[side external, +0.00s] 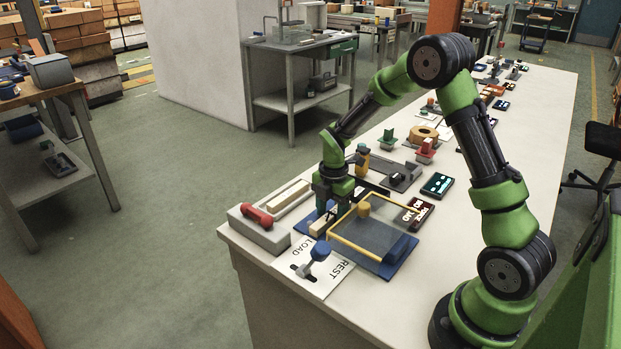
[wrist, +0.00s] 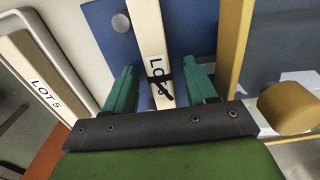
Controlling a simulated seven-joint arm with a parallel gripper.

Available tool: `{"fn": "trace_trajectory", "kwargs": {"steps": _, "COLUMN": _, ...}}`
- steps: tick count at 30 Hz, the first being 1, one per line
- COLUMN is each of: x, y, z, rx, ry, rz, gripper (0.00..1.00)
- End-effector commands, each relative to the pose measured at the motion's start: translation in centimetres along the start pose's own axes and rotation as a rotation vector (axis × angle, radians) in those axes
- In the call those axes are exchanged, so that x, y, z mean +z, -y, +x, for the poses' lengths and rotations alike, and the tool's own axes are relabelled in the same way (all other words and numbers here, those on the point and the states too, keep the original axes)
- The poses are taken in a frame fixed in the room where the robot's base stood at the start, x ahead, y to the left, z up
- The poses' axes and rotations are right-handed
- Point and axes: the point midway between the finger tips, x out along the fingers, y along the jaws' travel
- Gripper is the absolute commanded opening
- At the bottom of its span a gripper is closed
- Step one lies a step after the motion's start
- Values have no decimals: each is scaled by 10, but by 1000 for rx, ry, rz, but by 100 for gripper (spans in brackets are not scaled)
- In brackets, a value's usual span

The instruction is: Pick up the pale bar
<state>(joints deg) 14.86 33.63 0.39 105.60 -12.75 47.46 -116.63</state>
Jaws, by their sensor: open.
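A pale bar (wrist: 146,35) with a black-printed label lies on a blue plate in the wrist view. My gripper (wrist: 161,72) is open, with one green finger on each side of this bar. Gaps show between the fingers and the bar; a dark strap or mark crosses its label. In the side external view my gripper (side external: 325,208) is low over the blue plate, and part of the bar (side external: 318,226) shows below it. A second pale bar (side external: 289,196), labelled LOT 5 in the wrist view (wrist: 45,85), lies in a grey tray (side external: 262,236) to the left.
A yellow rail frame (side external: 353,252) with a yellow knob (side external: 363,209) stands close to the right of my gripper.

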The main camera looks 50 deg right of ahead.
Motion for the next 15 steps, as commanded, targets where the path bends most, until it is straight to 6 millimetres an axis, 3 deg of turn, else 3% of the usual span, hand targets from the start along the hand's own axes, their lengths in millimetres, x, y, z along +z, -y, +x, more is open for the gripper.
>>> {"fn": "trace_trajectory", "kwargs": {"steps": 4, "x": 0, "y": 0, "z": 0, "rx": 0, "ry": 0, "rz": 0, "gripper": 55}}
{"fn": "trace_trajectory", "kwargs": {"steps": 15, "x": 0, "y": 0, "z": -1, "rx": 1, "ry": 0, "rz": -1, "gripper": 0}}
